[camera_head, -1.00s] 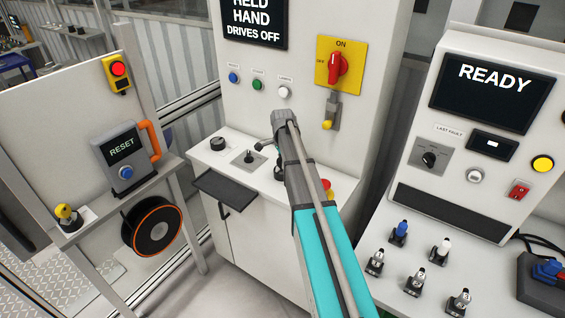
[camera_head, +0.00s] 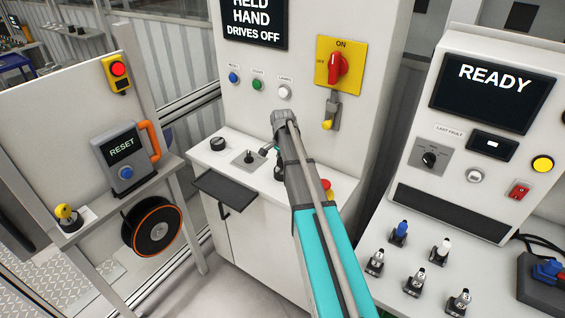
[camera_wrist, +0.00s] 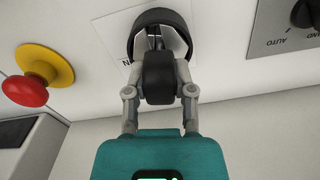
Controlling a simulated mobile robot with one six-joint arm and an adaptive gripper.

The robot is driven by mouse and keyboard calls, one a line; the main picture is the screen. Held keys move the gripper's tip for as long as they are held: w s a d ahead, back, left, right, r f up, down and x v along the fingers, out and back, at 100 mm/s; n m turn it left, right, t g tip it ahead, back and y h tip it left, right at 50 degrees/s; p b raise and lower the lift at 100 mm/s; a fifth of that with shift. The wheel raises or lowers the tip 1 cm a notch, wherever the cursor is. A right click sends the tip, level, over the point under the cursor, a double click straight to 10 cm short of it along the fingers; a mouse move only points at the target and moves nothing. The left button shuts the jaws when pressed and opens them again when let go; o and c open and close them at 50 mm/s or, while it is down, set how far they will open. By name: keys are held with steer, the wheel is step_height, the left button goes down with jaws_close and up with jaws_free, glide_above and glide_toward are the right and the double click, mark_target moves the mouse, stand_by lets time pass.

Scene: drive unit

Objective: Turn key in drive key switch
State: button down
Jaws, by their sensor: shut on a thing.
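In the wrist view my gripper (camera_wrist: 158,92) is shut on a black key grip (camera_wrist: 158,78), with one finger on each side. Behind it stands a black rounded collar (camera_wrist: 160,18) on a white plate (camera_wrist: 181,42) on the light panel; the plate's label is mostly hidden. The drive key switch and the key's shaft are largely covered by the grip and collar. In the head view my gripper (camera_head: 268,150) is low over the white console, between the grey-plated selector (camera_head: 249,158) and the red emergency stop (camera_head: 327,186); my arm hides most of the switch there.
The emergency stop also shows left in the wrist view (camera_wrist: 26,91), and the AUTO selector (camera_wrist: 303,14) at upper right. A yellow main switch (camera_head: 338,66) is on the cabinet behind. A dark shelf (camera_head: 224,189) juts out in front.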

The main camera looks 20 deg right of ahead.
steer(key=shift+n, duration=2.1)
steer(key=shift+c, duration=1.9)
jaws_free()
steer(key=shift+a, duration=0.15)
steer(key=s+a+n, duration=0.4)
steer(key=s+a, duration=0.5)
steer(key=s, duration=0.3)
steer(key=s+a+n, duration=0.5)
steer(key=s+a, duration=0.3)
steer(key=s, duration=0.5)
steer(key=shift+s+a, duration=0.3)
steer(key=shift+a, duration=0.05)
